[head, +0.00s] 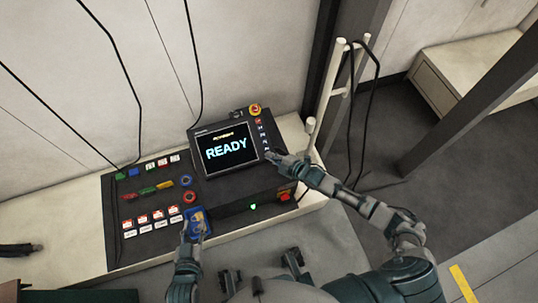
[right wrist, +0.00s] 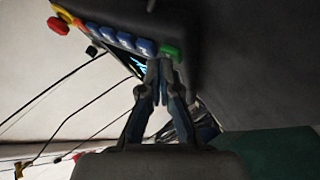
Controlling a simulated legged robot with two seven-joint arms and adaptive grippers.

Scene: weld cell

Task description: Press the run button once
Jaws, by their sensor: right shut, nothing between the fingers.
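The control panel screen (head: 226,148) reads READY. A column of buttons (head: 262,134) runs down its right side, with labels too small to read. In the right wrist view the column shows several blue buttons (right wrist: 125,40) and a green button (right wrist: 170,52) at its end, probably the run button. My right gripper (head: 273,157) is shut and empty at the lower end of the column; in the wrist view its fingertips (right wrist: 158,66) are just beside the green button. I cannot tell whether they touch it. My left gripper (head: 186,232) is by the blue box (head: 197,222); its finger state is unclear.
A red emergency knob (head: 255,109) sits above the column. Coloured buttons and labelled switches (head: 160,215) fill the console's left part. A green light (head: 253,206) and red switch (head: 284,196) are on the front. A pale post (head: 325,95) with cables stands to the right.

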